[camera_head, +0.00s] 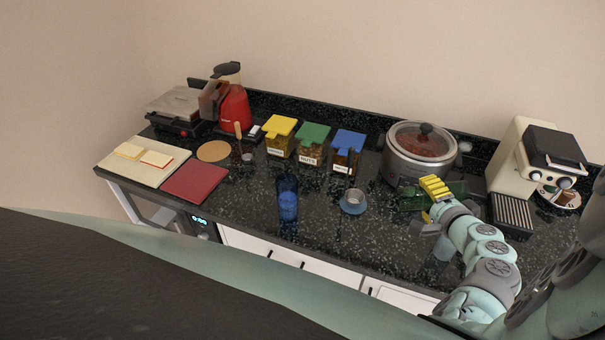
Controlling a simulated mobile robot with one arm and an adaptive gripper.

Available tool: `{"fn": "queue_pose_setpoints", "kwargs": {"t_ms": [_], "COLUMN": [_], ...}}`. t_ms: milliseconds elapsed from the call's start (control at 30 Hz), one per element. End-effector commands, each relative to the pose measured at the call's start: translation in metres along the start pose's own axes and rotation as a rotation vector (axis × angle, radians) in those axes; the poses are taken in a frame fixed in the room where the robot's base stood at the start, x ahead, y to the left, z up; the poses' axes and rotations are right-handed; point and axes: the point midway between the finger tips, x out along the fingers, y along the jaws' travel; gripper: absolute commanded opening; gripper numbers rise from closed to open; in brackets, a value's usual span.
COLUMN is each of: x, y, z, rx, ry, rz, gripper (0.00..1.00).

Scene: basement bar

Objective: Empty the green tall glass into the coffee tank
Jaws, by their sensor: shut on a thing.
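The green tall glass (412,198) is dark, see-through green and looks tipped on its side in front of the silver cooker. My gripper (431,203), with yellow finger pads, is shut on it, and the fingers cover part of it. Its contents and whether it touches the counter cannot be made out. The cream and black coffee machine (508,160) stands at the right, to the right of my gripper. Which part of it is the tank, and whether its opening is clear, I cannot tell.
The silver cooker (405,170) stands close behind my gripper. A slotted drip tray (512,214) lies before the coffee machine. The counter's front middle (325,240) is clear.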

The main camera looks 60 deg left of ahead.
Motion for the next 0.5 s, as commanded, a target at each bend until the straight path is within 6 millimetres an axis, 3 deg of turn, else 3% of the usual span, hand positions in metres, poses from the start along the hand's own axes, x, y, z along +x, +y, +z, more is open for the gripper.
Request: {"fn": "queue_pose_setpoints", "kwargs": {"t_ms": [333,467,500], "x": [0.013,0.007,0.003], "y": [0.031,0.020,0.009], "z": [0.009,0.001,-0.002], "rx": [-0.288,-0.432,-0.447], "ry": [0.068,0.112,0.116], "rz": [0.109,0.165,0.173], "gripper": [0.17,0.17,0.17]}}
